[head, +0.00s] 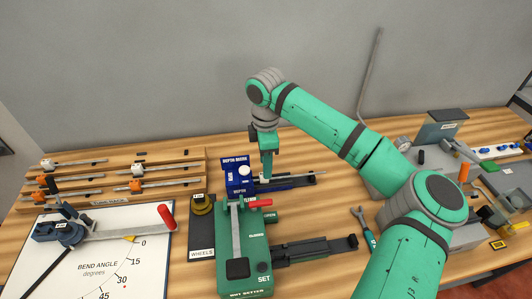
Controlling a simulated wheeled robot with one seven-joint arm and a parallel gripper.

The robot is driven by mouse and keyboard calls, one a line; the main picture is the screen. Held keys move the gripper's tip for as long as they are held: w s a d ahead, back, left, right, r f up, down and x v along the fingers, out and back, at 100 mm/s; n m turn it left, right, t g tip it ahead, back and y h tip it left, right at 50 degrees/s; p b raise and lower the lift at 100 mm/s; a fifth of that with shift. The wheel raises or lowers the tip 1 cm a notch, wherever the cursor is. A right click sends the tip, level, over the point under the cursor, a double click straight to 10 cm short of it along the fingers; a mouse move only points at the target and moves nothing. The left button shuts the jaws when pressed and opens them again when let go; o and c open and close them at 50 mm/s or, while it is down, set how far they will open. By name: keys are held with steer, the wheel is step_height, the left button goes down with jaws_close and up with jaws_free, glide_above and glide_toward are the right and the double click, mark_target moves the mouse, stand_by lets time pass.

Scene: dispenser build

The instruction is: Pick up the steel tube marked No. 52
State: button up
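Several thin steel tubes lie on the wooden rack (110,203) at the left, with small orange or white pieces on them. A tube (80,162) is on its back tier. No marking on any tube is legible, so I cannot tell which is No. 52. My gripper (266,175) points down just right of the blue depth device (238,174), over the dark rail (290,182) that extends right from it. A small light piece shows at the fingertips. Whether the fingers are open or shut on it is too small to tell.
The green machine (245,245) with a red-handled lever stands in front of the gripper. A bend-angle board (110,268) with a red-handled bender lies front left. A wrench (362,220) lies right of the green machine. Grey equipment (440,132) crowds the right side.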

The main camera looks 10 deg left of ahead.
steer(key=shift+f, duration=2.55)
jaws_close()
